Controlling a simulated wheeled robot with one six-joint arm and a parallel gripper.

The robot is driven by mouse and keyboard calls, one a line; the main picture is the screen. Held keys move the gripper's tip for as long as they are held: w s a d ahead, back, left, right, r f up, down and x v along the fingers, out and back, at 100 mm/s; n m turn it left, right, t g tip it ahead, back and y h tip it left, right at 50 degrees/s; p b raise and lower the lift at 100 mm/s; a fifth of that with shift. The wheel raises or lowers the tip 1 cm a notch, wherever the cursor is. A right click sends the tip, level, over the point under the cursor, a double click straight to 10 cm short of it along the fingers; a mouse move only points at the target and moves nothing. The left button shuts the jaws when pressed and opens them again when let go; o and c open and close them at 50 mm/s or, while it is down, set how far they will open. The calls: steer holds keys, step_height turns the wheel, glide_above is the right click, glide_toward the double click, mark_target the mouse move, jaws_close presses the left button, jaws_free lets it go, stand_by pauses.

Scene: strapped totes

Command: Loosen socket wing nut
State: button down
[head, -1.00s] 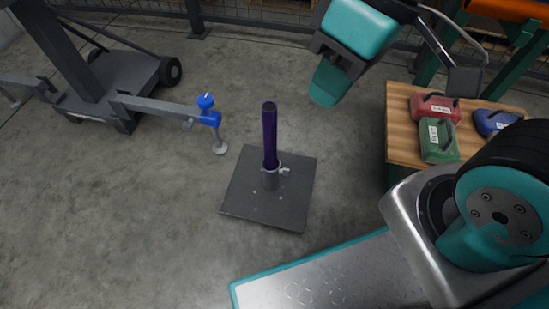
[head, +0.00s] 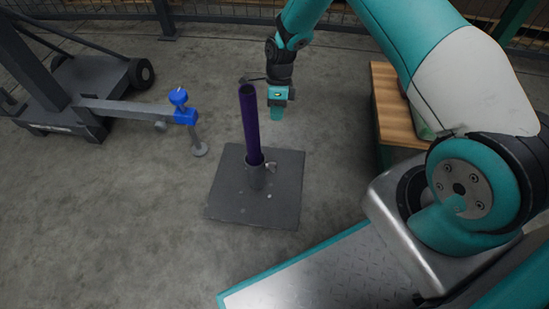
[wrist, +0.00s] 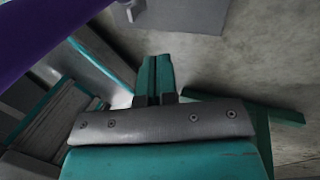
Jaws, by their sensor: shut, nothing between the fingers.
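The socket (head: 257,178) is a short grey tube on a dark square base plate (head: 232,205) on the floor. A tall purple post (head: 249,125) stands upright in it. The wing nut (head: 270,167) is a small light-grey piece on the socket's right side. My gripper (head: 277,113) is above and to the right of the socket, apart from the post and nut, pointing down. In the wrist view its teal fingers (wrist: 153,80) are together and empty. The purple post (wrist: 40,35) crosses the upper left there, with a grey fitting (wrist: 133,8), possibly the wing nut, at the top.
A grey wheeled stand with an arm and a blue clamp (head: 185,115) is to the left. A wooden-topped table (head: 395,110) is at the right, mostly behind my arm. A wire fence (head: 90,12) runs along the back.

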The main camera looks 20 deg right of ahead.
mark_target(273, 163)
steer(key=s+a+f+b, duration=0.1)
steer(key=s+f+b, duration=0.2)
steer(key=f, duration=0.2)
steer(key=s+a+f+m+b, duration=0.1)
steer(key=s+a+f+b, duration=0.1)
steer(key=f, duration=0.4)
steer(key=shift+s+a+f+b, duration=0.3)
steer(key=shift+s+b, duration=0.35)
steer(key=shift+b, duration=0.65)
steer(key=shift+r+p, duration=0.15)
steer(key=shift+p, duration=0.3)
steer(key=shift+s+a+r+t+h+p, duration=0.15)
steer(key=shift+s+t+h+p, duration=0.2)
steer(key=shift+t+p, duration=0.4)
steer(key=shift+s+a+r+p, duration=0.2)
steer(key=shift+s+a+p, duration=0.1)
steer(key=shift+p, duration=1.55)
steer(key=shift+s+a+f+p, duration=0.15)
steer(key=shift+s+p, duration=0.1)
steer(key=shift+p, duration=0.3)
steer(key=shift+r+p, duration=0.85)
steer(key=shift+r, duration=0.05)
